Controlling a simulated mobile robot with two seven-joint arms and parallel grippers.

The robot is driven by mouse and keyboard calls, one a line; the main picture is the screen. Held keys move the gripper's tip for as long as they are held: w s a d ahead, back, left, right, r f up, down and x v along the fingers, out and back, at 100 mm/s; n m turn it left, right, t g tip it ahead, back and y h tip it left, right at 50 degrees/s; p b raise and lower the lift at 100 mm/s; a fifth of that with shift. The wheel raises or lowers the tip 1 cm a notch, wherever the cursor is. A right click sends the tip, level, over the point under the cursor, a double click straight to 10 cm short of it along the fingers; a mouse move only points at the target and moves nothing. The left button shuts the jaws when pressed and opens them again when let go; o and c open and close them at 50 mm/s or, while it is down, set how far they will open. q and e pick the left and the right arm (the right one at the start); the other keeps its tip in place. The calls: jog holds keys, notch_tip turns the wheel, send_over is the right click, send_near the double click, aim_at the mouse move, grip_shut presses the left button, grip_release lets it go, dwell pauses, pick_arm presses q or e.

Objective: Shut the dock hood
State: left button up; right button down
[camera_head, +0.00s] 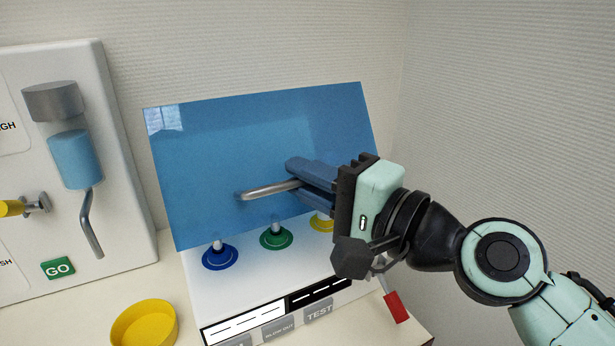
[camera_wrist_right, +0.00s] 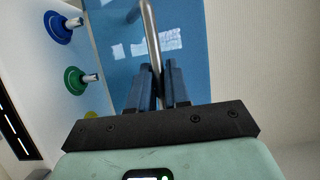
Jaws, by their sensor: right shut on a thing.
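The dock hood (camera_head: 230,160) is a blue see-through panel. It stands raised at a steep tilt over the back of the white dock (camera_head: 240,290). Its grey bar handle (camera_head: 262,191) sticks out on the front face. My right gripper (camera_head: 296,178) comes in from the right and is shut on the handle, hiding its right end. In the right wrist view the handle (camera_wrist_right: 151,30) runs between the two closed fingers (camera_wrist_right: 160,85), with the hood (camera_wrist_right: 180,65) behind. My left gripper is not in view.
Blue (camera_head: 220,257), green (camera_head: 276,238) and yellow (camera_head: 322,223) ringed ports sit on the dock below the hood. A white panel with a blue canister (camera_head: 75,158) stands at left. A yellow bowl (camera_head: 144,325) is at front left, a red tag (camera_head: 396,307) at right.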

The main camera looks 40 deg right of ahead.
jog(key=shift+w+f, duration=0.1)
jog(key=c, duration=1.2)
grip_release()
jog(key=shift+w, duration=0.1)
jog(key=shift+o, duration=0.2)
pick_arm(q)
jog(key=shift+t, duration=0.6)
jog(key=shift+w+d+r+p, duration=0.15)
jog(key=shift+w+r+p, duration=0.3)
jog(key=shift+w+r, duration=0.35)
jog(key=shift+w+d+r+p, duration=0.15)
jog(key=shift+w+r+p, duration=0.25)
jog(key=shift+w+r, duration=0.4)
pick_arm(e)
jog(key=s+d, duration=0.2)
jog(key=s, duration=1.1)
jog(key=shift+s+f, duration=0.15)
jog(key=shift+s, duration=0.05)
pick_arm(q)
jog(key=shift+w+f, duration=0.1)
